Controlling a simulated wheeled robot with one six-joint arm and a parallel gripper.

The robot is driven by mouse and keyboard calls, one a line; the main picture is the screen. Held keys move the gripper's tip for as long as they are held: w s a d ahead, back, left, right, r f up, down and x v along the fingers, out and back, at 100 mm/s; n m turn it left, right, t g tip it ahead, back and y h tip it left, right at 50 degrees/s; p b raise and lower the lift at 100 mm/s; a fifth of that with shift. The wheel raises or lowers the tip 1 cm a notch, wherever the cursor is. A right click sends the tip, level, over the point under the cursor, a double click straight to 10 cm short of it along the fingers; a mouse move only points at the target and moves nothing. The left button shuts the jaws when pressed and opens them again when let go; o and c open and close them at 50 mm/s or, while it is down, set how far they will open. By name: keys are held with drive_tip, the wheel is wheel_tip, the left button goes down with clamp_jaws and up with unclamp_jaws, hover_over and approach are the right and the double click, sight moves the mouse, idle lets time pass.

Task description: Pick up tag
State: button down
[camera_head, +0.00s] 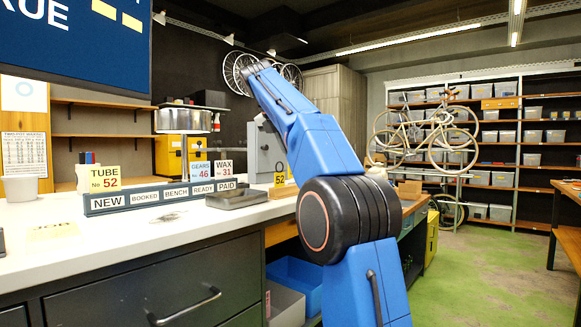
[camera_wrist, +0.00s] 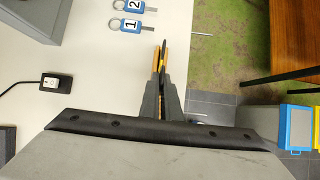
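A small yellow tag marked 52 (camera_head: 279,179) shows near the counter's right end in the head view, with a brown block under it. My gripper (camera_wrist: 162,50) is over the counter's right edge in the wrist view. Its dark fingers are close together, with thin yellow-orange edges at the tips. Whether these edges are the tag or part of the fingers cannot be told. In the head view my blue arm crosses in front and hides part of this area.
White GEARS (camera_head: 199,170) and WAX (camera_head: 223,168) cards stand behind the rack. Blue key tags 1 (camera_wrist: 127,24) and 2 (camera_wrist: 133,6) lie on the white counter (camera_wrist: 100,75). A small black device (camera_wrist: 55,82) with a cable lies left.

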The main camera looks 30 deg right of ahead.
drive_tip(key=shift+r, duration=2.6)
